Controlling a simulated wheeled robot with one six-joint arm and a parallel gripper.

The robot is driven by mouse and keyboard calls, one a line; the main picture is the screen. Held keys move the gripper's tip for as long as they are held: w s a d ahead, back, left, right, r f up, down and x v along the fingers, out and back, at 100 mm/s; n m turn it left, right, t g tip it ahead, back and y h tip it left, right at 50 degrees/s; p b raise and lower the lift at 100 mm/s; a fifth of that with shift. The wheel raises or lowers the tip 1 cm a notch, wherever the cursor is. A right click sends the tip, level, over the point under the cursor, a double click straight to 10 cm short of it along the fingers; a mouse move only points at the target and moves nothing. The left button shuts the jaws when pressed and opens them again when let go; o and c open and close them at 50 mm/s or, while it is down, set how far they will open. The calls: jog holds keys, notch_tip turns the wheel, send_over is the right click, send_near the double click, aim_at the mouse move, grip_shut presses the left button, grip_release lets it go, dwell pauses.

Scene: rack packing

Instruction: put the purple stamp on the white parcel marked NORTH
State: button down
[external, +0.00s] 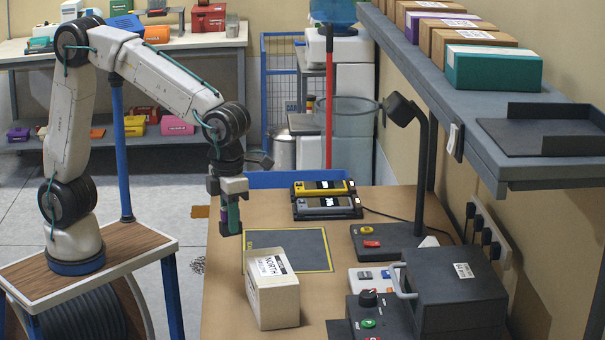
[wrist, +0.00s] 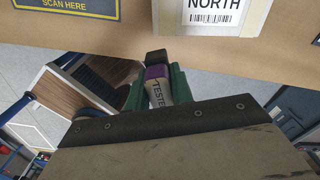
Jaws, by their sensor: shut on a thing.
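The white parcel (external: 279,302) marked NORTH stands on the brown table in the external view. Its NORTH label and barcode show at the top of the wrist view, on the parcel (wrist: 251,24). My gripper (external: 229,218) hangs above the table's left edge, left of and higher than the parcel, apart from it. In the external view the stamp is mostly covered by the fingers.
A grey scan mat (external: 295,243) with a yellow edge lies behind the parcel. Yellow and grey devices (external: 325,198) lie farther back. A lamp (external: 426,150), a black machine (external: 460,290) and a control box (external: 372,312) crowd the right. A shelf (external: 470,100) overhangs the right side.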

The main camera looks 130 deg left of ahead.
jog(key=w, duration=0.3)
jog(key=w+a, duration=0.1)
jog(key=w, duration=0.2)
jog(key=w+f, duration=0.1)
jog(key=w, duration=0.3)
jog(key=shift+a, duration=0.2)
jog(key=shift+f, duration=1.75)
jog(key=c, duration=1.2)
grip_release()
jog(key=shift+f, duration=0.15)
